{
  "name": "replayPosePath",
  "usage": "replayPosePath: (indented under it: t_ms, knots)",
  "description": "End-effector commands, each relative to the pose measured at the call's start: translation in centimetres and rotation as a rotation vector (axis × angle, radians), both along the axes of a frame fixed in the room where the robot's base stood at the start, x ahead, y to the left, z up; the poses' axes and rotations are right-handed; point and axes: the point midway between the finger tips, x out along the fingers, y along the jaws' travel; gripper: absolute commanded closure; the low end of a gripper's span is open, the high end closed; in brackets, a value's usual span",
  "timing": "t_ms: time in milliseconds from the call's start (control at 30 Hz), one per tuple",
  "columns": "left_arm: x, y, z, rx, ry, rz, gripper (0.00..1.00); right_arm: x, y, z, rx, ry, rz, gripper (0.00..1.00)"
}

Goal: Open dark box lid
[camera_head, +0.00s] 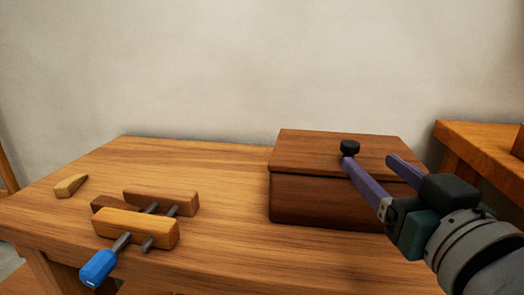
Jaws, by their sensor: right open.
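The dark box (312,202) is a dark brown wooden box on the right part of the workbench. Its lid (310,148) lies flat and closed on top. A small black knob (349,147) stands on the lid. My right gripper (369,159) comes in from the right and is open, with purple fingers in front of and over the box's right part. One fingertip is close beside or just below the knob in the picture; I cannot tell whether they touch. The other fingertip is to the right of the knob. The box's right end is partly hidden by my gripper. My left gripper is not in view.
A wooden clamp (136,226) with dark screws and a blue handle (98,267) lies at the bench's front left. A small wood piece (71,185) lies at the far left. The bench (215,165) is bare between clamp and box. Another wooden table (480,138) stands at right.

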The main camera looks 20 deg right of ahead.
Motion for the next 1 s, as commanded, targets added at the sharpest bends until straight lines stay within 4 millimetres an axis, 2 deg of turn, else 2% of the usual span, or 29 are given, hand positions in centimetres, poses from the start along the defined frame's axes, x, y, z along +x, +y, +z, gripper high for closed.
replayPosePath:
  t_ms: [200, 433, 600, 833, 1000]
  knots:
    - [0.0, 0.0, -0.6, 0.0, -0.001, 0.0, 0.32, 4.1, -1.0, 0.0, -0.003, -0.002, 0.0, 0.34]
    - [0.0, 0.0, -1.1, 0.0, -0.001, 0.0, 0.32, 7.2, -1.7, 0.0, -0.001, 0.0, 0.0, 0.34]
    - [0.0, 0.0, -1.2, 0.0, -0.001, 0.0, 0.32, 8.0, -1.9, 0.0, 0.001, 0.002, -0.001, 0.34]
    - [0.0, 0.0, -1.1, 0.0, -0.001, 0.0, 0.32, 8.0, -1.9, 0.0, 0.001, 0.002, -0.001, 0.34]
    - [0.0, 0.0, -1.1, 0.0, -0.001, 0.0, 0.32, 7.9, -1.9, 0.0, 0.0, 0.002, -0.001, 0.53]
